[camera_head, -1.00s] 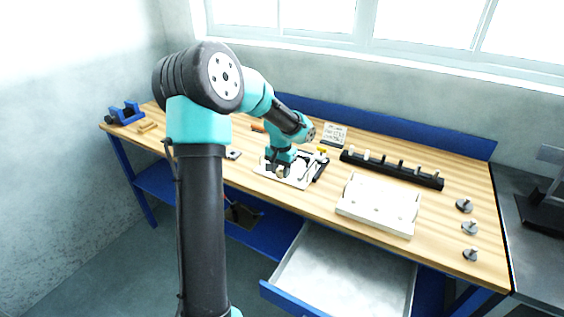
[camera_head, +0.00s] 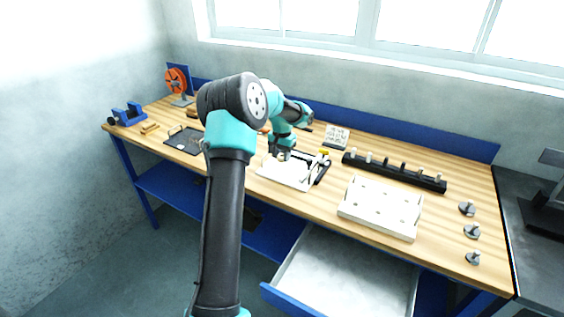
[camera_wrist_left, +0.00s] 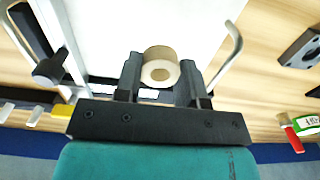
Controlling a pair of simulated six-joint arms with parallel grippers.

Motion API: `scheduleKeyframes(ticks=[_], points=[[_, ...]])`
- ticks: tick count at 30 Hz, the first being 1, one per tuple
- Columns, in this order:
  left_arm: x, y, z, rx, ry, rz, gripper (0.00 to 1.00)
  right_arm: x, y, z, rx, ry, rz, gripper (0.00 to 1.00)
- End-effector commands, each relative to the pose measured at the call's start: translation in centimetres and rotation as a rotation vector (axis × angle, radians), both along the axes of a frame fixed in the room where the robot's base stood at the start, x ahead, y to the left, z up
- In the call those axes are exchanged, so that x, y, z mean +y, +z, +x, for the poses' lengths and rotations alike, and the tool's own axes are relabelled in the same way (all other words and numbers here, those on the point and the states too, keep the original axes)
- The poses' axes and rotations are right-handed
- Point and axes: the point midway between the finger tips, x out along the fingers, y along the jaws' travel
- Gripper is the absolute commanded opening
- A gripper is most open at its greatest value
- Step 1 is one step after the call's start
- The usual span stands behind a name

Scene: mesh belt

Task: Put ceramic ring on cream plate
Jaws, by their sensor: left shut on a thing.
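My left gripper (camera_head: 281,155) is shut on the ceramic ring (camera_wrist_left: 158,53), a tan ring with a pale face and a round hole. In the left wrist view the ring sits between the two dark fingers of the gripper (camera_wrist_left: 160,72). A flat pale plate (camera_head: 284,177) lies on the bench below the gripper, and its white surface fills much of the left wrist view (camera_wrist_left: 195,22). The ring appears above this plate; the gap between them is hard to judge. My right gripper is not in view.
Wire handles (camera_wrist_left: 231,50) stand beside the plate. To the right are a cream holed block (camera_head: 380,210) and a black rail (camera_head: 393,172) with several pegs. A dark tray (camera_head: 183,140) and an orange reel (camera_head: 177,80) stand left. An open drawer (camera_head: 345,270) is below.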

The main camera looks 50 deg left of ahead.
Motion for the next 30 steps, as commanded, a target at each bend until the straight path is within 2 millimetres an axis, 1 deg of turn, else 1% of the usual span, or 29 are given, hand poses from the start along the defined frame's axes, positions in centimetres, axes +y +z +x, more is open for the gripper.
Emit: scheduleKeyframes(ticks=[5,9,13,26,27,30], points=[[0.5,-0.1,0.4,0.000,0.000,0.000,0.14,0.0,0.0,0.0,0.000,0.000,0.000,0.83],[0.4,-2.2,0.4,0.003,-0.001,-0.002,0.14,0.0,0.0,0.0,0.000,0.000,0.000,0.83],[0.4,-3.4,0.4,0.001,-0.001,-0.001,0.14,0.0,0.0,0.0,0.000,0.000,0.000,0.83],[0.4,-3.9,0.4,0.000,-0.001,-0.001,0.14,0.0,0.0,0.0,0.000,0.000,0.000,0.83],[0.4,-3.9,0.4,-0.001,-0.001,-0.001,0.39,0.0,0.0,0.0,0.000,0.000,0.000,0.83],[0.4,-3.9,0.4,-0.001,-0.001,-0.001,0.49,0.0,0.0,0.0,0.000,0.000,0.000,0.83]])
